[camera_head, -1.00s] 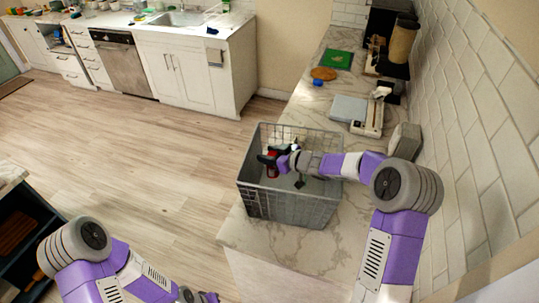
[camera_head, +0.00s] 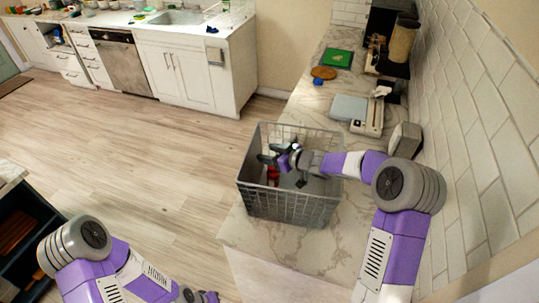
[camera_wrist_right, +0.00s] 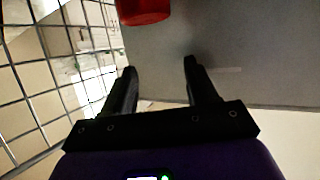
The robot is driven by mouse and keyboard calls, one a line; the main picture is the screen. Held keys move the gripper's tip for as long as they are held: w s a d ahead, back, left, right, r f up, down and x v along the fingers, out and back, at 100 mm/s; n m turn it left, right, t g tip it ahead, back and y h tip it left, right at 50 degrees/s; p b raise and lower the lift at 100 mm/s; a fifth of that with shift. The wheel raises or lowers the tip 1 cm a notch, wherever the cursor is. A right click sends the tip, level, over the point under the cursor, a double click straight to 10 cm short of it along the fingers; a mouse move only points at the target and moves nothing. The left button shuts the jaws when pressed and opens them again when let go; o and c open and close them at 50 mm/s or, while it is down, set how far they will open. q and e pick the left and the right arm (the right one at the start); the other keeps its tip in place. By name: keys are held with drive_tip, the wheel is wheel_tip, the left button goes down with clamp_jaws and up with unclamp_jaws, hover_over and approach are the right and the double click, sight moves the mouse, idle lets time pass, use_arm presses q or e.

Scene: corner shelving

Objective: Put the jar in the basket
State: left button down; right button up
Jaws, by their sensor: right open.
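The red jar (camera_head: 273,176) is inside the grey wire basket (camera_head: 290,206), low near its left side and below my right gripper. The basket stands on the marble counter. My right gripper (camera_head: 268,153) is over the left part of the basket, open and empty, apart from the jar. In the right wrist view, the jar (camera_wrist_right: 143,10) shows at the top edge, beyond the open fingers (camera_wrist_right: 160,66), with the basket's wire wall to the left. Part of my left gripper (camera_head: 203,297) shows at the bottom edge; its jaws are unclear.
A small dark thing (camera_head: 300,183) shows inside the basket; I cannot tell what it is. Behind the basket, the counter holds a scale-like device (camera_head: 367,117), a green board (camera_head: 336,58) and a round brown board (camera_head: 324,73). A tiled wall (camera_head: 480,130) rises on the right.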

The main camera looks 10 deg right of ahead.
drive_tip(key=v, duration=0.7)
drive_tip(key=shift+p, duration=0.45)
drive_tip(key=shift+f, duration=0.1)
